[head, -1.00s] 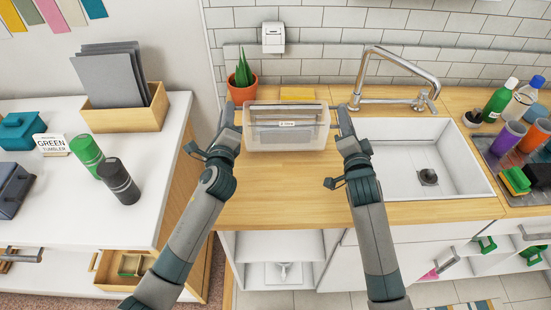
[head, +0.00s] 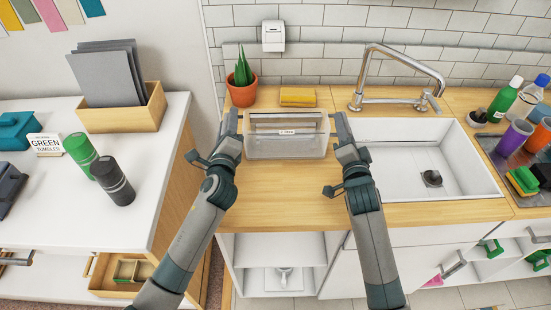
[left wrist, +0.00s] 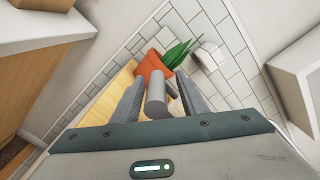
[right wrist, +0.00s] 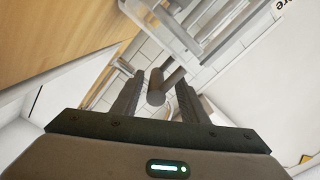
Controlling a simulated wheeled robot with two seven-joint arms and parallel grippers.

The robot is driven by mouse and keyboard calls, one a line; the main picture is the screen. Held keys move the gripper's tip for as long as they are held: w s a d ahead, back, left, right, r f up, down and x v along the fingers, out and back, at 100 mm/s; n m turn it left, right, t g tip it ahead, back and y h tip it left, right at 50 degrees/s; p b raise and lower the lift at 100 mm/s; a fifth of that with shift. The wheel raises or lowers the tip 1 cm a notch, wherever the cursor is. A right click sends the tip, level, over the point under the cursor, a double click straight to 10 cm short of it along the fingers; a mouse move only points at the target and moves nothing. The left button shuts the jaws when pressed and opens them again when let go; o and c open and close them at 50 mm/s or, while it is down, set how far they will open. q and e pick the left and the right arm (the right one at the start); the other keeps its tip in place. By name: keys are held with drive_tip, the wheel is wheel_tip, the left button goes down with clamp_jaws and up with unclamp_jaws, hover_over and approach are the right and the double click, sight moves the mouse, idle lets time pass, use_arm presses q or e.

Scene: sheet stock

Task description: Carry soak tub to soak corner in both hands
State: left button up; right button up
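The soak tub (head: 286,149) is a clear, box-shaped tub with a small white label on its upper front. It appears level over the wooden counter in front of the plant; I cannot tell whether its bottom touches the wood. My left gripper (head: 229,124) is at its left side and my right gripper (head: 340,126) at its right side. In the left wrist view a grey round handle (left wrist: 156,95) sits between the fingers. In the right wrist view a similar handle (right wrist: 157,88) sits between the fingers, with the tub's clear edge beyond. No spot marked as the soak corner is readable.
A potted plant (head: 242,92) and a yellow sponge (head: 298,97) stand behind the tub. The sink (head: 400,178) with its faucet (head: 395,104) is to the right. Bare counter (head: 280,195) lies in front. A white cabinet with tumblers (head: 113,180) is left, across a gap.

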use_arm(q)
drive_tip(key=shift+a, duration=0.1)
use_arm(e)
drive_tip(key=shift+d, duration=0.1)
use_arm(q)
drive_tip(key=shift+s, duration=0.15)
drive_tip(key=shift+s, duration=0.25)
drive_tip(key=s, duration=0.7)
drive_tip(key=s+d, duration=0.1)
drive_tip(key=s, duration=0.3)
drive_tip(key=shift+s, duration=0.1)
use_arm(e)
drive_tip(key=s, duration=0.8)
drive_tip(key=s+d, duration=0.1)
drive_tip(key=s, duration=0.3)
drive_tip(key=shift+d, duration=0.1)
use_arm(q)
drive_tip(key=o, duration=0.8)
drive_tip(key=shift+f, duration=0.4)
use_arm(e)
drive_tip(key=shift+f, duration=0.2)
